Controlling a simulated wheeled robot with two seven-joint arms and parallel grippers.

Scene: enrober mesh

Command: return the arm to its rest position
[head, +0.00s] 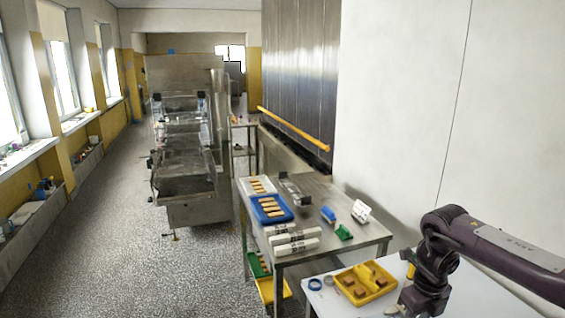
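My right arm (493,243) is dark purple and comes in from the right edge. It bends at a joint near the white table and runs down to the bottom edge of the head view. Its lower end stands in front of the white table (477,291), just right of a yellow tray. My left arm and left gripper do not show.
The yellow tray (345,291) holds brown blocks. Two rings (315,284) lie left of it. A steel table (336,230) behind carries a blue tray (257,212), white boxes (297,247) and a green block (344,232). A steel machine (190,185) stands farther back. The left floor is clear.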

